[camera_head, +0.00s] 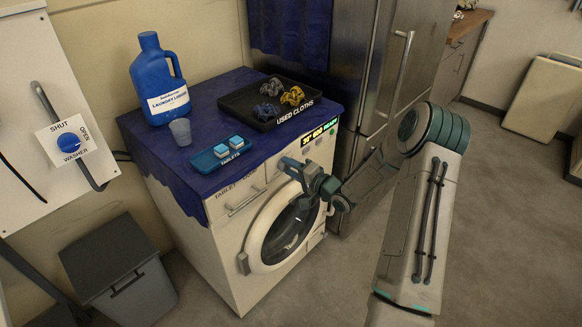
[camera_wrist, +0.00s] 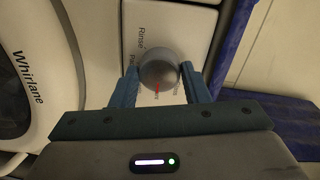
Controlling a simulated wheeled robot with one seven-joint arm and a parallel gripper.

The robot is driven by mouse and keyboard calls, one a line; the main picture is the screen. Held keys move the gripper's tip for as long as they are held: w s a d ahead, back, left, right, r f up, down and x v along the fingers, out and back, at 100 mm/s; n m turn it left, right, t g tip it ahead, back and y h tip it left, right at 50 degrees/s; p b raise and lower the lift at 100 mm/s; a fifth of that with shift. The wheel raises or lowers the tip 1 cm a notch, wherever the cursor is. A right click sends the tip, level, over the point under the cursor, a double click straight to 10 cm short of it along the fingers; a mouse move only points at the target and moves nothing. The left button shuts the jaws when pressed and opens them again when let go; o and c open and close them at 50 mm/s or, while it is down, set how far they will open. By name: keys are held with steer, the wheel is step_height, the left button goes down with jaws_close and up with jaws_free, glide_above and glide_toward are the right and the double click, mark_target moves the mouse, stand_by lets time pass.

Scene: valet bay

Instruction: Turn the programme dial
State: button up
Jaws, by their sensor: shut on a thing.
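The programme dial (camera_wrist: 160,70) is a round grey knob with a red pointer mark on the washer's white front panel. In the wrist view it sits between the two fingers of my gripper (camera_wrist: 162,84), which is shut on it. The printed words "Rinse" and others partly hidden surround the dial. In the head view my gripper (camera_head: 308,174) is at the upper front of the white washer (camera_head: 228,262), and it hides the dial there. The washer's display (camera_head: 320,129) is lit and shows "30°" and "800", with a third green word too small to read surely.
The round washer door (camera_head: 250,240) is below my gripper. On the blue cloth top stand a laundry liquid jug (camera_head: 150,75), a cup (camera_head: 181,132), a tablet tray (camera_head: 205,163) and a used cloths tray (camera_head: 238,108). A steel fridge (camera_head: 345,60) stands close to the right. Open floor lies in front.

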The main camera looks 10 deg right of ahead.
steer(key=o, duration=1)
steer(key=shift+c, duration=0.2)
steer(key=v, duration=1.4)
steer(key=shift+w+a+r, duration=0.1)
steer(key=shift+r, duration=0.05)
